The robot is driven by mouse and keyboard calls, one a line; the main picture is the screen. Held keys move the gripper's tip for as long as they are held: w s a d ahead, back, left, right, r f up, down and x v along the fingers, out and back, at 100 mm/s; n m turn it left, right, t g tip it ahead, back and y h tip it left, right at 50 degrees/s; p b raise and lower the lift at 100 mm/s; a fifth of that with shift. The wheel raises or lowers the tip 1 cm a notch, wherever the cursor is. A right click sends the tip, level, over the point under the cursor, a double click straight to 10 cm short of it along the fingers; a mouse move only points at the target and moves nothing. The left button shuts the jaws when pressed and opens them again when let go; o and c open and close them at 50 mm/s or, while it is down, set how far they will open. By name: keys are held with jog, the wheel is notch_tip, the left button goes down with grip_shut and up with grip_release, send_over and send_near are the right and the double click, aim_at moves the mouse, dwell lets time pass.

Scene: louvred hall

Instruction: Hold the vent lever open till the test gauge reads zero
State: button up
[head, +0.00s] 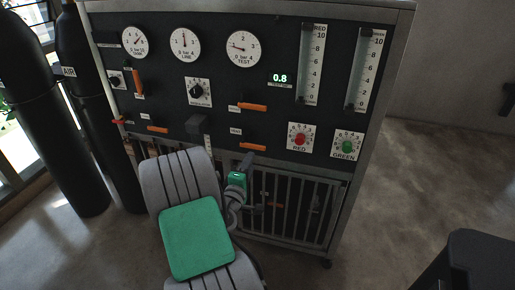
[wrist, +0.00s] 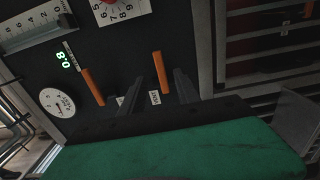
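The vent lever (wrist: 160,72) is an orange bar beside a small white label on the black panel; it also shows in the head view (head: 248,147), lying level. The test gauge (head: 243,48) is a white dial with its needle to the left, and the green digital readout (head: 280,78) shows 0.8. The readout also shows in the wrist view (wrist: 62,60). My gripper (wrist: 171,76) has its two dark fingers apart, with a gap between them. It is just below the vent lever in the head view. Whether a finger touches the lever I cannot tell.
Another orange lever (head: 253,107) is just above the vent lever. Red (head: 300,138) and green (head: 347,145) knobs are to the right. A barred lower compartment (head: 290,207) lies below. Dark gas cylinders (head: 45,110) stand at left.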

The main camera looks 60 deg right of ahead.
aim_at(257, 148)
jog(key=d+p, duration=0.1)
jog(key=d, duration=0.1)
jog(key=d+p, duration=0.1)
jog(key=d, duration=0.1)
jog(key=w+d+p, duration=0.1)
jog(key=d, duration=0.2)
jog(key=shift+d+r, duration=0.1)
jog(key=shift+r, duration=0.1)
jog(key=shift+w+d+f, duration=0.1)
jog(key=shift+d+f, duration=0.1)
jog(key=shift+d, duration=0.4)
grip_shut()
dwell(0.8)
